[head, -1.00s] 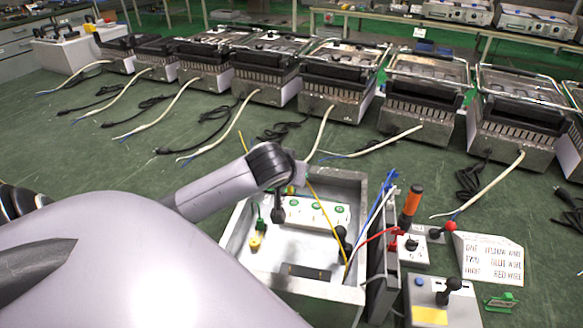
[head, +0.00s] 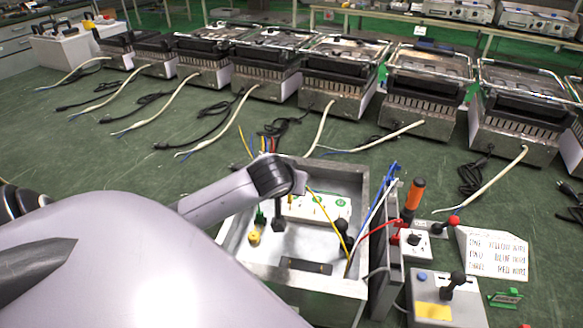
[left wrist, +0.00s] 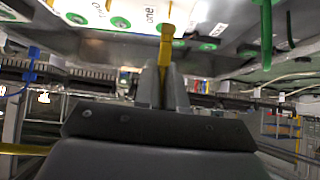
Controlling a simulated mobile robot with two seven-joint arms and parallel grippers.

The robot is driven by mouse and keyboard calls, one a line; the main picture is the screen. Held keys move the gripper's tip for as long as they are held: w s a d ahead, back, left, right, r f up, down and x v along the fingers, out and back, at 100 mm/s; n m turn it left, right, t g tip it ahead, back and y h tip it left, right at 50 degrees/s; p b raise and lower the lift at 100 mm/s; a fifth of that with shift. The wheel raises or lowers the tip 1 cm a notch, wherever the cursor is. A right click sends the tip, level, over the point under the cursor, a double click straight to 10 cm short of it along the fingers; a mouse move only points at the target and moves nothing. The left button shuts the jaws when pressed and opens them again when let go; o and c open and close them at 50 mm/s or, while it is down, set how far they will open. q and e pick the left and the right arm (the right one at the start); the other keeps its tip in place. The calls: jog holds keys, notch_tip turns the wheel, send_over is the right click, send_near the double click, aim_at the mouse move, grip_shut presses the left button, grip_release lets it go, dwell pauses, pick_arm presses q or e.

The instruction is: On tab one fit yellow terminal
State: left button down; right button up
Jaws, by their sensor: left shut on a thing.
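A yellow terminal (left wrist: 166,45) is held upright between the fingertips of my left gripper (left wrist: 167,80), which is shut on it. In the left wrist view its upper end is at the edge of the white block (left wrist: 120,12), close to the label "one"; I cannot tell if it touches a tab. In the head view the white terminal block (head: 330,208) stands in the grey metal box, partly covered by my left arm's end. A yellow wire (head: 330,217) runs from there down to the right. My right gripper is not in view.
The open metal box (head: 232,245) holds a yellow part (head: 254,238) and black knobs. At its right stand an orange-handled tool (head: 413,195), a control box (head: 440,300) and a sign (head: 493,252). Several grills line the floor behind.

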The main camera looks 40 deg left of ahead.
pick_arm(q)
jog(key=shift+p, duration=0.5)
dwell(0.7)
jog(key=shift+p, duration=0.45)
jog(key=shift+r, duration=0.1)
dwell(0.4)
jog(key=shift+p, duration=0.45)
jog(key=shift+f+b, duration=0.75)
jog(key=shift+f, duration=0.7)
jog(key=c, duration=1.1)
grip_release()
